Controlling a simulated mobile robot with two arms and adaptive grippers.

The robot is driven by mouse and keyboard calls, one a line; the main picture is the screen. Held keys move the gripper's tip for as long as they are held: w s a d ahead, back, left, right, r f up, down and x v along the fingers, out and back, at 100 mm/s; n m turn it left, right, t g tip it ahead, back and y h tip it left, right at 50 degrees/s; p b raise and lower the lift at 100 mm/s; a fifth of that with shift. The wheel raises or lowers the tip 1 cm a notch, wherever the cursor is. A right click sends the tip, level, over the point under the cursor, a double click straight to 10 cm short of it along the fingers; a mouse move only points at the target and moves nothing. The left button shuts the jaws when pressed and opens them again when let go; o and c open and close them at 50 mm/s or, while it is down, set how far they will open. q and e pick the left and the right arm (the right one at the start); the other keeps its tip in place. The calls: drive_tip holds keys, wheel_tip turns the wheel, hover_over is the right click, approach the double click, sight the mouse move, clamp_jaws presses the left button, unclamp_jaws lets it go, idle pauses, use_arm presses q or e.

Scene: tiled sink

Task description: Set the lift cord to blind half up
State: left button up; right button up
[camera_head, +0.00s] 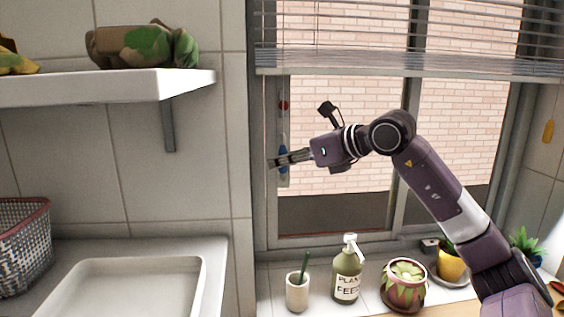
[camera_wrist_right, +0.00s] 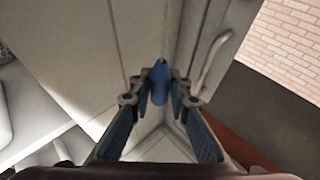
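The blind (camera_head: 440,30) hangs across the top of the window, its slats open above a pale bottom rail (camera_head: 400,64). Its top is out of view. The thin lift cord hangs at the window's left side, with a red bead (camera_head: 283,105) and a blue handle (camera_head: 283,152) below it. My right gripper (camera_head: 275,162) reaches left across the blue handle. In the right wrist view the handle (camera_wrist_right: 160,82) stands between the fingertips (camera_wrist_right: 161,98), which look closed around it. My left gripper is not in view.
A white cup (camera_head: 297,291), a plant feed bottle (camera_head: 346,270), a succulent pot (camera_head: 403,288) and a yellow pot (camera_head: 452,264) stand on the sill below my arm. A shelf (camera_head: 110,88) is at upper left, above a sink (camera_head: 130,285) and a basket (camera_head: 22,245).

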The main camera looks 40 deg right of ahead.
drive_tip(key=o, duration=0.4)
drive_tip(key=shift+c, duration=0.2)
drive_tip(key=shift+s, duration=0.15)
drive_tip(key=v, duration=1.2)
drive_tip(key=shift+f, duration=0.1)
idle(0.4)
